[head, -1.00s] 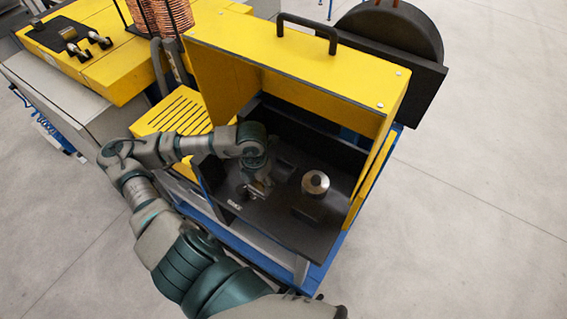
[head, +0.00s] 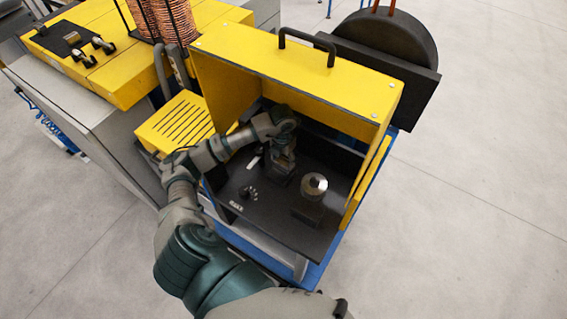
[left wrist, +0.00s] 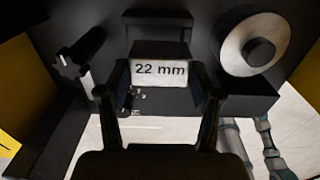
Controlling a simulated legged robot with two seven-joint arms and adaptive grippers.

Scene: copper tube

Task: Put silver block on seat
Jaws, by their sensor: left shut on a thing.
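The silver block (left wrist: 160,73), marked "22 mm", sits between the two fingers of my left gripper (left wrist: 161,92) in the left wrist view. The gripper is shut on it. A black stepped piece (left wrist: 157,22) stands right behind the block; whether it is the seat, and whether the block touches it, I cannot tell. In the head view my left gripper (head: 281,178) points down inside the yellow housing (head: 290,75), left of a round silver part, and hides the block. My right gripper is not in view.
The round silver part (head: 314,184) stands on a black base; it also shows in the left wrist view (left wrist: 254,44). A dark knob (left wrist: 78,58) is at left there. Small pale pieces (head: 248,192) lie on the black floor (head: 268,222).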

